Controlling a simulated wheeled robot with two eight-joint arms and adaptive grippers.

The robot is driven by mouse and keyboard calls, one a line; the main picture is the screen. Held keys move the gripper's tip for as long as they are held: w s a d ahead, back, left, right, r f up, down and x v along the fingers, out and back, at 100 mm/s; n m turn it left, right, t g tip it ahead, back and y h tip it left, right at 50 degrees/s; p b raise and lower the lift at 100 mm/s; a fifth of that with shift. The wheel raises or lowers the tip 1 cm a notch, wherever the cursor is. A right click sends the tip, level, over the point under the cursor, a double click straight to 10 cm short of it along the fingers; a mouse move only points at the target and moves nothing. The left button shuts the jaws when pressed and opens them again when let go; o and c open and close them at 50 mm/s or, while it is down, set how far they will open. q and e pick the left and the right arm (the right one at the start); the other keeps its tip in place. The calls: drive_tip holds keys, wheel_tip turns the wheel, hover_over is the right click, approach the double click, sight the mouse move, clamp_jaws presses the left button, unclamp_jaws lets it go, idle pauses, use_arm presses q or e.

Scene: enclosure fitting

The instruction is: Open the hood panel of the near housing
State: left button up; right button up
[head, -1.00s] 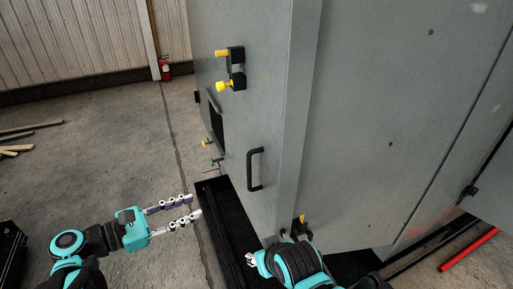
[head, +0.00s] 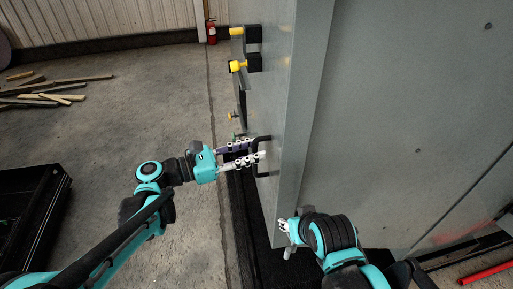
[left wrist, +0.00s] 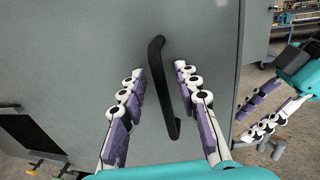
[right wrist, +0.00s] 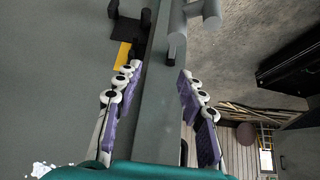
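The near housing (head: 400,110) is a large grey cabinet with a narrow panel (head: 275,100) at its left side. A black bar handle (head: 262,172) is on this panel. My left gripper (head: 256,149) is at the handle, fingers apart. In the left wrist view the handle (left wrist: 157,65) stands between the open fingers (left wrist: 157,75), with gaps on both sides. My right gripper (head: 284,227) is low at the cabinet's corner. In the right wrist view its fingers (right wrist: 157,78) are open on either side of a grey edge; contact is unclear.
Yellow-knobbed black latches (head: 237,66) sit high on the panel. A yellow and black part (right wrist: 124,55) is near my right fingers. A black crate (head: 35,215) and wood strips (head: 45,92) lie on the floor at left. A red bar (head: 487,273) lies at lower right.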

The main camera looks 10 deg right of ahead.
use_arm(q)
drive_tip(key=shift+w+d, duration=0.15)
drive_tip(key=shift+d, duration=0.4)
drive_tip(key=shift+a, duration=0.1)
drive_tip(key=shift+c, duration=0.3)
clamp_jaws()
